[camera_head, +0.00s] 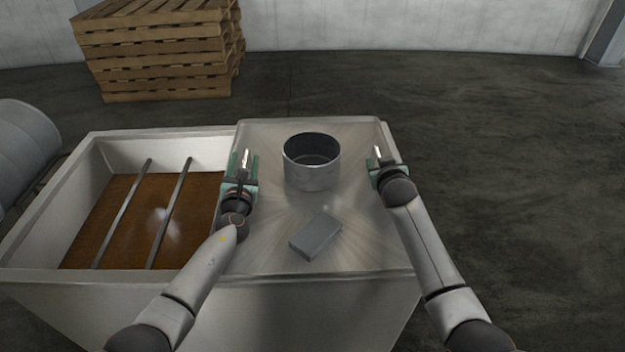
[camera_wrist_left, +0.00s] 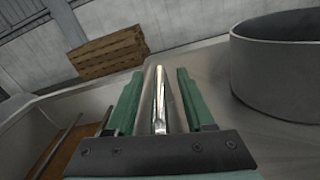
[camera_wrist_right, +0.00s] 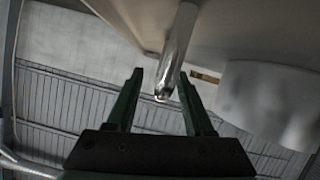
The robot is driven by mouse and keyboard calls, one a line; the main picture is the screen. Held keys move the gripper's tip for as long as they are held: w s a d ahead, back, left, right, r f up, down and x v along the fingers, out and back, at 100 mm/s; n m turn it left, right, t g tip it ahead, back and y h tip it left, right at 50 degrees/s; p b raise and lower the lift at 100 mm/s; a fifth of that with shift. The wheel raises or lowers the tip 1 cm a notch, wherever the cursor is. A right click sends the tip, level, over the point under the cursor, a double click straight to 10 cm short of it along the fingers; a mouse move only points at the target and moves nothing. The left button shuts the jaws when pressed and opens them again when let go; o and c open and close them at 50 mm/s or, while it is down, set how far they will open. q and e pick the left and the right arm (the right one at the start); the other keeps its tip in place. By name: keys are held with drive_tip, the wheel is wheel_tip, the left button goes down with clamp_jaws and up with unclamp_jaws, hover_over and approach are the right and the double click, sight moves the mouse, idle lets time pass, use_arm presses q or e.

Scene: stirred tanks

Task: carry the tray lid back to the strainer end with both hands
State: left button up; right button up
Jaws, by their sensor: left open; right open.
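The tray lid (camera_head: 270,235) is a flat, shiny metal sheet covering the right part of the tank. My left gripper (camera_head: 245,158) is open at its left edge, fingers on either side of a bright metal bar, apparently a lid handle (camera_head: 246,161). The left wrist view shows the bar (camera_wrist_left: 160,110) between the green fingers, with gaps. My right gripper (camera_head: 379,156) is open at the lid's right edge. In the right wrist view a similar bar (camera_wrist_right: 178,50) reaches between its fingertips, not clamped. I cannot identify the strainer.
An open metal pot (camera_head: 312,172) and a grey block (camera_head: 316,236) rest on the lid. The open left part of the tank (camera_head: 110,148) holds brown contents, crossed by two metal bars (camera_head: 170,215). Stacked pallets (camera_head: 155,50) stand behind. The floor at right is clear.

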use_arm(q)
clamp_jaws()
use_arm(e)
clamp_jaws()
idle(1.1)
use_arm(q)
drive_tip(key=shift+w+r, duration=0.1)
drive_tip(key=shift+r, duration=0.2)
use_arm(e)
drive_tip(key=shift+w+r, duration=0.1)
drive_tip(key=shift+r, duration=0.25)
